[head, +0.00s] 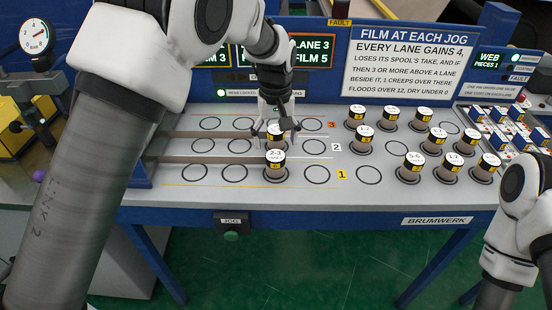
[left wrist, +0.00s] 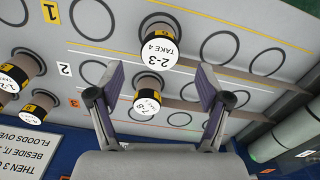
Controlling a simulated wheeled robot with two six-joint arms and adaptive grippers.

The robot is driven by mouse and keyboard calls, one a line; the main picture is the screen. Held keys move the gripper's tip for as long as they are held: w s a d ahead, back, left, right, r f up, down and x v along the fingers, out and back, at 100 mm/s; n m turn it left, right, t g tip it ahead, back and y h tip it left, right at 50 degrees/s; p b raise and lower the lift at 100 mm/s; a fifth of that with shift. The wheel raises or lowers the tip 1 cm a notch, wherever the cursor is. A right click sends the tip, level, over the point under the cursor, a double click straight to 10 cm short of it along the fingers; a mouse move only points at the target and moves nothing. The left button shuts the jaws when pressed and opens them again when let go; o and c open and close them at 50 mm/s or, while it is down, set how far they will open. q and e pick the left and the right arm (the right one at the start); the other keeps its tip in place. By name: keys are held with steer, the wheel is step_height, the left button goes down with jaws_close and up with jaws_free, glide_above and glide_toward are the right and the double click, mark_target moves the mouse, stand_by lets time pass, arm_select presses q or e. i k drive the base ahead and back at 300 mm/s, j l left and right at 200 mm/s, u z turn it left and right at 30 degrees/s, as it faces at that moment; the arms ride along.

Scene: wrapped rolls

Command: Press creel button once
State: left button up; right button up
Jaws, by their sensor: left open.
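A green button (head: 231,236) sits under a plate marked JOG (head: 231,220) on the front edge of the grey creel table (head: 310,195). No part is labelled creel button. My left gripper (head: 277,132) is open over the table's middle, behind and above the JOG button. In the left wrist view its two fingers (left wrist: 160,78) are spread with a spool marked 7-8 (left wrist: 147,103) showing between them; nothing is gripped. A spool marked 2-3 (head: 275,162) stands just in front. The JOG button is not in the left wrist view. My right gripper is out of view.
Several upright spools (head: 415,162) stand on the table's right half. Empty ring marks (head: 235,173) lie on the left part. A rule sign (head: 405,60) and lit displays stand at the back. The green floor (head: 290,265) in front of the button is clear.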

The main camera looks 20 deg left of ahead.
mark_target(232, 236)
steer(key=u, duration=0.95)
